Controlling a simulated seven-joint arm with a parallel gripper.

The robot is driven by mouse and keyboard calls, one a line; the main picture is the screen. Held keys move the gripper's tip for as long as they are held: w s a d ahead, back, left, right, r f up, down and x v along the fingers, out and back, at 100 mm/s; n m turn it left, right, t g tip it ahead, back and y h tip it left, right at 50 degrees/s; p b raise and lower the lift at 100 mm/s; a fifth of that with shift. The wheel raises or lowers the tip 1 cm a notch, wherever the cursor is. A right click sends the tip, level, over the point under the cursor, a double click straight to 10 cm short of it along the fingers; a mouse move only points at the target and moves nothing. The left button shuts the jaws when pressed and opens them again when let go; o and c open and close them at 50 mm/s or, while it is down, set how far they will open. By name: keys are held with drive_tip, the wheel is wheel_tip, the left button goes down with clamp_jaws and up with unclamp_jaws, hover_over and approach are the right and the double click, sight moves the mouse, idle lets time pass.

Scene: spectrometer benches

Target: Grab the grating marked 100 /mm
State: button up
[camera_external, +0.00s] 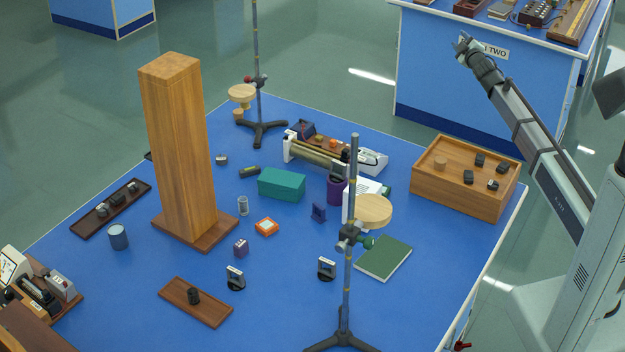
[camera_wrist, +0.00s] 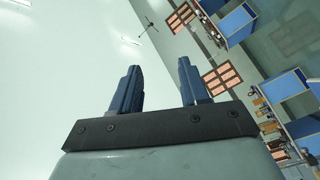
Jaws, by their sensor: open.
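Small dark mounts with pale label strips, which may be gratings, stand on the blue bench: one at the front centre (camera_external: 236,278), one to its right (camera_external: 327,268). A similar dark piece (camera_external: 338,171) sits on the purple cylinder (camera_external: 337,190). None of their markings can be read, so I cannot tell which is 100 /mm. My gripper (camera_external: 462,43) is raised at the upper right, far from these pieces. In the wrist view its two blue fingers (camera_wrist: 160,82) are apart with nothing between them. That view faces the room and shows none of these pieces up close.
A tall wooden column (camera_external: 178,150) rises at left centre. A stand (camera_external: 347,290) with a round wooden platform (camera_external: 372,211) rises at the front; another stand (camera_external: 258,60) is at the back. A wooden block (camera_external: 465,195) holds small dark pieces at right. Clear blue surface lies at front right.

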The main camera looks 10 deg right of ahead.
drive_tip(key=s+a+f+m+g+y, duration=0.15)
drive_tip(key=s+a+f, duration=0.25)
drive_tip(key=a, duration=0.9)
drive_tip(key=s+a+f+m+g+y, duration=0.1)
drive_tip(key=s+a+f+g, duration=0.2)
drive_tip(key=a, duration=1)
drive_tip(key=s+a+f+g, duration=0.3)
drive_tip(key=s+a, duration=0.4)
drive_tip(key=a, duration=0.2)
drive_tip(key=s+a+f+g, duration=0.2)
drive_tip(key=s+a, duration=0.6)
drive_tip(key=a, duration=0.1)
drive_tip(key=g+h, duration=0.2)
drive_tip(key=g, duration=0.7)
approach(328, 263)
drive_tip(key=shift+n, duration=0.25)
wheel_tip(328, 263, down, 12)
drive_tip(key=shift+r, duration=0.1)
clamp_jaws()
